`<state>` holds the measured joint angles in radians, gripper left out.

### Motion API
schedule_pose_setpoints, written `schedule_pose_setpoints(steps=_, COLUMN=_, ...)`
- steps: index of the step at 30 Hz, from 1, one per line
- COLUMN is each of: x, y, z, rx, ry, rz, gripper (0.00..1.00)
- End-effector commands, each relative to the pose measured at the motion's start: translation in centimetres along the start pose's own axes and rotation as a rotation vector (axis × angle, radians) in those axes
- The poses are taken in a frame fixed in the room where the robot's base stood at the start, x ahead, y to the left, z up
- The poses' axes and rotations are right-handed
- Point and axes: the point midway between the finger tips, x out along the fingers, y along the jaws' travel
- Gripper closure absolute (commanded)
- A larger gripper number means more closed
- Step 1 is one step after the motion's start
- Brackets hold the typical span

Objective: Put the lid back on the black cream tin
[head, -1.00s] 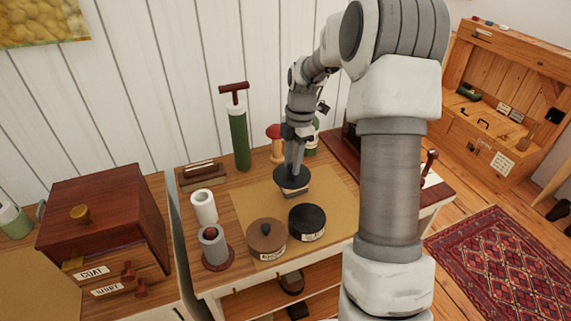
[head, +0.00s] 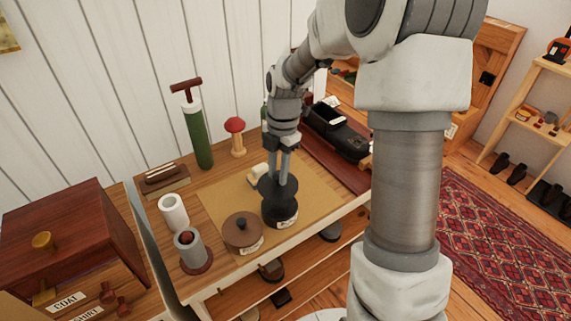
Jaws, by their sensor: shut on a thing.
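The black tin (head: 281,216) with a pale label stands on the tan mat, right of the brown tin. My gripper (head: 280,180) points down and is shut on the black lid (head: 267,187), by a part hidden between the fingers. The lid is over the black tin and hides part of its top. It looks raised above the rim and slightly offset to the left in the picture. I cannot tell how wide the gap is, or whether the edges touch.
A lidded brown tin (head: 241,231) stands close on the left. A cream-coloured object (head: 257,174) lies behind the lid. A white roll (head: 173,211), a grey cylinder (head: 189,247), a red-topped mushroom form (head: 236,137) and a green cylinder (head: 198,138) stand around the tan mat (head: 318,190).

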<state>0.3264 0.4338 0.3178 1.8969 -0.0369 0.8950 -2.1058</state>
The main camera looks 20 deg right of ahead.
Motion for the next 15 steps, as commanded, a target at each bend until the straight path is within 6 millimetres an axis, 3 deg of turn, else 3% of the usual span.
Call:
schedule_pose_setpoints(steps=8, x=0.3, y=-0.1, z=-0.7, rx=-0.022, ry=-0.001, rz=-0.003, gripper=1.00)
schedule_pose_setpoints(steps=15, x=1.7, y=-0.1, z=-0.6, rx=-0.022, ry=-0.001, rz=-0.003, gripper=1.00)
